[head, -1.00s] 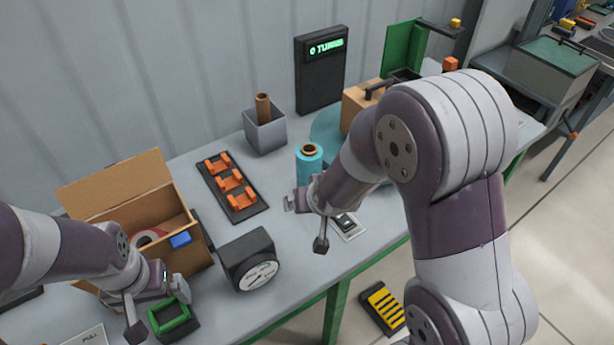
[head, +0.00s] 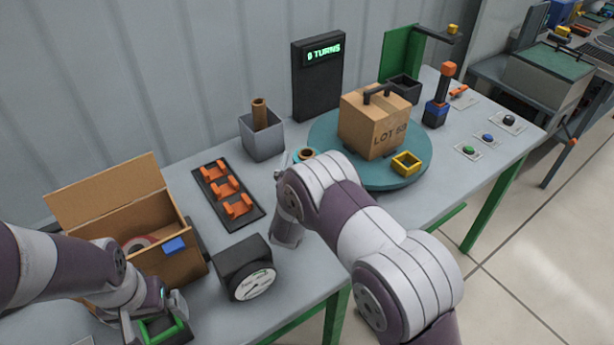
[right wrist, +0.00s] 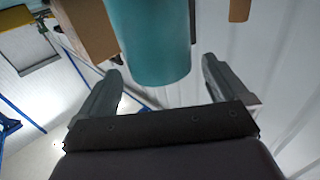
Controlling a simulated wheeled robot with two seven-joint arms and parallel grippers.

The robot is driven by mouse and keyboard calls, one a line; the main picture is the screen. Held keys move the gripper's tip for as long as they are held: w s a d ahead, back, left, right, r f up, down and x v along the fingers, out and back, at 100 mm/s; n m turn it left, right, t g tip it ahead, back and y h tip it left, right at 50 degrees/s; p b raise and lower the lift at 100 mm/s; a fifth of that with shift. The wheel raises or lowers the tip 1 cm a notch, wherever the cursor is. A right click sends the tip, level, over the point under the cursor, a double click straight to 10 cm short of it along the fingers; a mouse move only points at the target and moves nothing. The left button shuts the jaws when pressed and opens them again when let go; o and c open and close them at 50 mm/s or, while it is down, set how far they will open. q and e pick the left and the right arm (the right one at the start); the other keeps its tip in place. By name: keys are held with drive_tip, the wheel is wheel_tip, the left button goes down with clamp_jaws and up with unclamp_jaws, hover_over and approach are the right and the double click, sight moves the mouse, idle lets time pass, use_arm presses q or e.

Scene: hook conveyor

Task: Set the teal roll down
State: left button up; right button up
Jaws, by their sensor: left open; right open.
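The teal roll (head: 304,155) stands by the left rim of the turntable. In the head view only its brown core and a bit of teal rim show; my right arm hides the rest. In the right wrist view the teal roll (right wrist: 155,42) appears upper middle, between the lines of the two fingers. My right gripper (right wrist: 162,88) is open around or just short of it; I cannot tell if a finger touches. In the head view the right gripper is mostly hidden by its own arm. My left gripper (head: 168,304) is open above a green frame (head: 166,332).
The teal turntable (head: 405,179) carries a carton (head: 372,127) and a yellow square ring (head: 406,163). A black tray of orange holders (head: 228,190), a dial box (head: 244,266), a grey bin (head: 262,140) and an open cardboard box (head: 178,264) surround the work area. The TURNS display (head: 319,75) stands behind.

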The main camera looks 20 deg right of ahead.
sight(309, 150)
drive_tip(key=p+x, duration=0.1)
drive_tip(key=x, duration=0.3)
drive_tip(key=shift+w+p, duration=0.15)
drive_tip(key=shift+p, duration=0.15)
drive_tip(key=shift+w+d+f, duration=0.1)
drive_tip(key=shift+w+d, duration=0.1)
drive_tip(key=shift+w, duration=0.15)
drive_tip(key=shift+s, duration=0.1)
drive_tip(key=c, duration=0.9)
clamp_jaws()
